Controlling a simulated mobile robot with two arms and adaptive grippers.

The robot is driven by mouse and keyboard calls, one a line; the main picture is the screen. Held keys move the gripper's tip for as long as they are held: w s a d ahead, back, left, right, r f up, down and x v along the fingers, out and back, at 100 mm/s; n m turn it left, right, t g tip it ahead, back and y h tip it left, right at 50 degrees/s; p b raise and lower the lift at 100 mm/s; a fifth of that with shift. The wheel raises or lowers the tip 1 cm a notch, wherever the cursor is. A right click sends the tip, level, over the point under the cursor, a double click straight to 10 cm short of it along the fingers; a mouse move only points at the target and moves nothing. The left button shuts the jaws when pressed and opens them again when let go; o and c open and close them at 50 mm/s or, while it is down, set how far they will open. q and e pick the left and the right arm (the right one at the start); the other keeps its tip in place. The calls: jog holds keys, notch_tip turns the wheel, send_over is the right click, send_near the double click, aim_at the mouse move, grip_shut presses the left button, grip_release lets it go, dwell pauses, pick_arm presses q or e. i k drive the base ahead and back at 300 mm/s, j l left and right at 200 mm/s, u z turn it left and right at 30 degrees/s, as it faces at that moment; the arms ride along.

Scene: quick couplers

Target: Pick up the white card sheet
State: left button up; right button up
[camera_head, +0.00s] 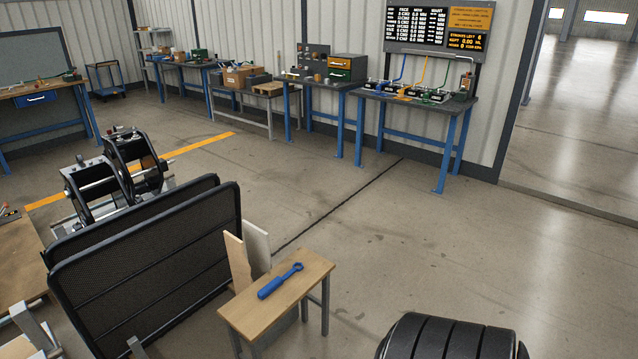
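A whitish upright sheet (257,245) stands behind the left end of a small wooden-topped table (262,317). It looks like the white card sheet, though I cannot tell its material. A tan board (237,263) stands beside it on the left and overlaps part of it. The sheet's lower part is hidden by the board and the table.
A blue wrench-like tool (280,281) lies on the small table. Large black mesh panels (150,270) stand left of it. A black coupler-like machine (130,165) is behind them. A black ribbed round object (450,340) is at the bottom right. Floor (420,250) right of the table is clear.

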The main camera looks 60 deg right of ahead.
aim_at(257, 242)
jog(key=z, duration=1.5)
jog(key=i+l+u, duration=0.1)
jog(key=l, duration=0.2)
jog(key=i+l+u, duration=0.25)
jog(key=i+l, duration=0.55)
jog(key=i+j+u, duration=0.25)
jog(key=i+j, duration=0.3)
jog(key=i, duration=0.15)
